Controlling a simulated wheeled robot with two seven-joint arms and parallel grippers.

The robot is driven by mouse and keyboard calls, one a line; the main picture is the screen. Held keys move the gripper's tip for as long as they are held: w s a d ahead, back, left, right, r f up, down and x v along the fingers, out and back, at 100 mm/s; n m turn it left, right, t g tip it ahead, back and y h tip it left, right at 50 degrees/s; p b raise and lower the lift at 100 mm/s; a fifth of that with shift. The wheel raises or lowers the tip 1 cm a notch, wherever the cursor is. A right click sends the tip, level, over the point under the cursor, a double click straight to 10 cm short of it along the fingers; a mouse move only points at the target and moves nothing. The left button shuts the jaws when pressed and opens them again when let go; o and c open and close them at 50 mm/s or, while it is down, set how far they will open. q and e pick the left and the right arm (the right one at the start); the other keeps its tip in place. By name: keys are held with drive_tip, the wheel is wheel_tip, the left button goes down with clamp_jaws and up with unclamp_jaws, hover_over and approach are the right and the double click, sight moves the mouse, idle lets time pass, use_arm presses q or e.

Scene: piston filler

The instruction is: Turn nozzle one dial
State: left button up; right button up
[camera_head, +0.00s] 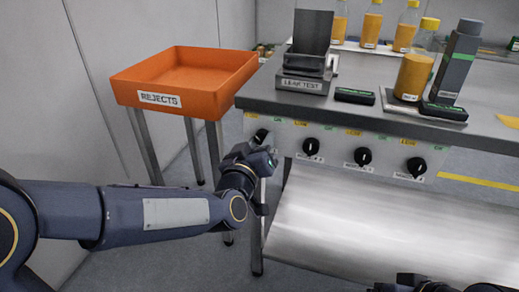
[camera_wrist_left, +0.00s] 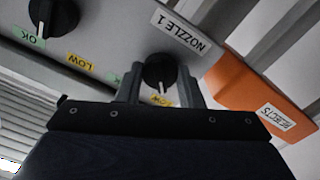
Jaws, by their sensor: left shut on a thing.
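The nozzle one dial is a round black knob with a white pointer line. In the head view the dial (camera_head: 262,135) is the leftmost in the panel row, partly hidden by my gripper. In the left wrist view the dial (camera_wrist_left: 160,72) sits beside its NOZZLE 1 label (camera_wrist_left: 181,30), its pointer toward a yellow LOW label (camera_wrist_left: 160,99). My left gripper (camera_head: 262,152) is at the dial, its fingers (camera_wrist_left: 161,82) on either side of the knob, shut on it. My right gripper (camera_head: 414,285) shows only partly at the bottom edge; its fingers are unclear.
Other dials (camera_head: 311,147) (camera_head: 363,156) (camera_head: 416,167) continue right along the panel. An orange REJECTS tray (camera_head: 160,99) stands left. Above, the grey worktop (camera_head: 350,112) holds a LEAK TEST stand (camera_head: 303,84) and bottles (camera_head: 413,75). A metal sheet (camera_head: 360,225) slopes below.

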use_arm(q)
drive_tip(key=shift+n, duration=0.4)
drive_tip(key=o, duration=1)
drive_tip(key=shift+c, duration=0.2)
drive_tip(key=shift+s, duration=0.1)
drive_tip(key=p+v, duration=0.1)
drive_tip(key=v, duration=0.6)
drive_tip(key=shift+s, duration=0.3)
drive_tip(key=shift+a, duration=0.2)
